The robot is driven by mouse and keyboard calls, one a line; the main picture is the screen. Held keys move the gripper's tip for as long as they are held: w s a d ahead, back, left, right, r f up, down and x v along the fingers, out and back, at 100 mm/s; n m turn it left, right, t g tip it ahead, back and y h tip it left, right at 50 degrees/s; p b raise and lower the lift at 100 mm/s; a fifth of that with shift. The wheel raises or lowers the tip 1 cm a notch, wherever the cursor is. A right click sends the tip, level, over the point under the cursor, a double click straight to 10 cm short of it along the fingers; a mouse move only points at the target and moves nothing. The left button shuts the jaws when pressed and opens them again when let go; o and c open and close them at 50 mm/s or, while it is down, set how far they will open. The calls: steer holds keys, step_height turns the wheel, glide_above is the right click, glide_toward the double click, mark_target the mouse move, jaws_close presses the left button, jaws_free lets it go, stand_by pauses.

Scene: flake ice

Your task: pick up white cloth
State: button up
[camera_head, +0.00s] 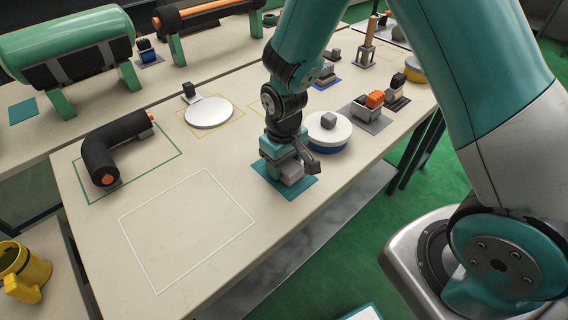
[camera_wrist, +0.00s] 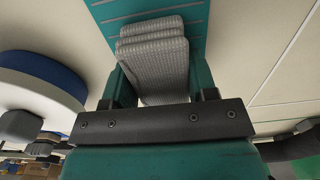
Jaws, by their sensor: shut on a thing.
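The white cloth (camera_wrist: 153,60) is a folded, ribbed, light grey-white bundle. In the wrist view it sits between the two teal fingers of my gripper (camera_wrist: 160,88), over a teal mat (camera_wrist: 197,30). In the head view my gripper (camera_head: 290,172) is low over the teal mat (camera_head: 300,190) near the table's front edge, with the folded cloth (camera_head: 291,177) at its fingers. My gripper is shut on the cloth. I cannot tell whether the cloth touches the mat, and my gripper hides part of it.
A white and blue round container (camera_head: 329,133) stands close to the right of my gripper. A black bent pipe (camera_head: 105,160) and a white disc (camera_head: 209,112) lie further left. A white-outlined square (camera_head: 188,228) on the table is empty. Beyond the front edge is green floor (camera_head: 330,265).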

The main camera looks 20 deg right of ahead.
step_height(320, 180, up, 20)
steer(key=shift+p, duration=0.45)
steer(key=shift+o, duration=1.3)
steer(key=shift+c, duration=0.8)
